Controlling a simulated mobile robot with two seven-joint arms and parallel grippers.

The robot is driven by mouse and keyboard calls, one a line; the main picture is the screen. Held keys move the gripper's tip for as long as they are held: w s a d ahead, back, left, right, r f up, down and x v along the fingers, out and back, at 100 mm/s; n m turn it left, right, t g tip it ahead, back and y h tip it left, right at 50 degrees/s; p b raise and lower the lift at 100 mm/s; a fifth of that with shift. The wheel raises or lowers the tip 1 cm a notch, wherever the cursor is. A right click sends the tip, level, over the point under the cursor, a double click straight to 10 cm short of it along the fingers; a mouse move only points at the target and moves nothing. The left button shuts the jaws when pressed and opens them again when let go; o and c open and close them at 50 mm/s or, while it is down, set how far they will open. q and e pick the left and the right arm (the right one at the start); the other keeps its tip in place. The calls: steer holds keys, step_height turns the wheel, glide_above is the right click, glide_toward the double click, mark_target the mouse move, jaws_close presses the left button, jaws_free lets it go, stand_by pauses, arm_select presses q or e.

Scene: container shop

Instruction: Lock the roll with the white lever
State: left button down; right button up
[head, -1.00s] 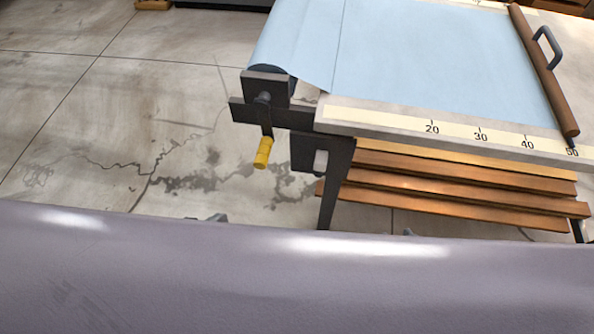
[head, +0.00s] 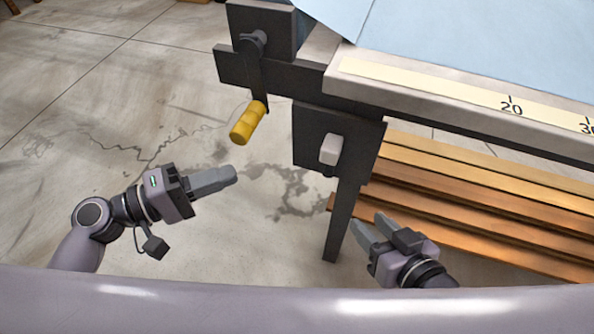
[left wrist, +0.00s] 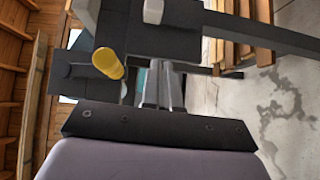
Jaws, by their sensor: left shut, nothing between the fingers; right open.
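The white lever (head: 331,149) sits on a dark plate (head: 352,128) below the table's corner; it also shows at the top of the left wrist view (left wrist: 153,11). The roll of light blue sheet (head: 335,12) is at the top, mostly out of the picture. Its crank has a yellow handle (head: 248,122), which also shows in the left wrist view (left wrist: 108,63). My left gripper (head: 232,174) is shut and empty, below the yellow handle and left of the lever. My right gripper (head: 366,228) is open and empty, below the lever, right of the table leg.
The table edge with a numbered ruler (head: 470,95) runs right from the corner. A dark table leg (head: 342,220) stands between my grippers. Wooden planks (head: 470,190) lie under the table on the right. The cracked floor on the left is clear.

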arm_select(q)
glide_toward(330, 163)
steer(key=shift+w+d, duration=1.8)
steer(key=shift+w, duration=0.45)
steer(key=shift+f, duration=0.45)
